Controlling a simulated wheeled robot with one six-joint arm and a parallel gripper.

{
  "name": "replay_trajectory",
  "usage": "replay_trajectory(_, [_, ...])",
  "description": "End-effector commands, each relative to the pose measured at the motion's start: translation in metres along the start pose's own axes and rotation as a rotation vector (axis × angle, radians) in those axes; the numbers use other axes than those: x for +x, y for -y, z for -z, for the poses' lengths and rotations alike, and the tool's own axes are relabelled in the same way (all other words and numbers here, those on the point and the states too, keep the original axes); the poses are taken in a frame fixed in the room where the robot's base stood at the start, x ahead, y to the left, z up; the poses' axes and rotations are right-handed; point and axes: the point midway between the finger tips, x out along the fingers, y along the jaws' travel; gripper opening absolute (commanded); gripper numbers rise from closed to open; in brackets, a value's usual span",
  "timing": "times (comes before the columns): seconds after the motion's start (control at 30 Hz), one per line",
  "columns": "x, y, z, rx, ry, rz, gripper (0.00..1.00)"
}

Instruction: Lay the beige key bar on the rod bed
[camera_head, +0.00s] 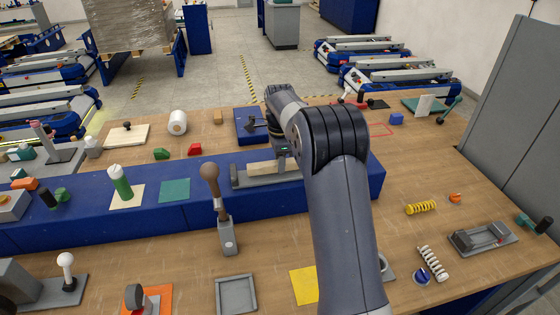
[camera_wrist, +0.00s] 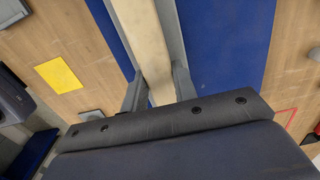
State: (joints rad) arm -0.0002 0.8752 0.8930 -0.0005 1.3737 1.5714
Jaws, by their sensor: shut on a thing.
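The beige key bar (camera_head: 262,168) is a long pale bar in the middle of the head view. It runs lengthwise along the grey rod bed (camera_head: 262,181), which sits on the blue raised strip. My gripper (camera_head: 281,161) is shut on the bar near its right part, as seen in the head view. In the wrist view, my gripper (camera_wrist: 158,87) has one finger on each side of the bar (camera_wrist: 148,45), and grey edges of the bed show beside it. I cannot tell whether the bar touches the bed. My arm hides the bed's right end.
The blue strip (camera_head: 100,215) crosses the table. A brown-handled tool in a grey holder (camera_head: 228,238) stands in front of the bed. A teal square (camera_head: 174,190) lies to its left, and a blue tray (camera_head: 245,137) is behind. A yellow sheet (camera_head: 303,285) lies in front.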

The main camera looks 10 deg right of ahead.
Motion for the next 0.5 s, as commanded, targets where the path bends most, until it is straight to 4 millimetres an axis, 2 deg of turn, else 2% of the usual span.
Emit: replay_trajectory(0.5, [0.0048,0.0001,0.0000,0.000,0.000,0.000,0.00])
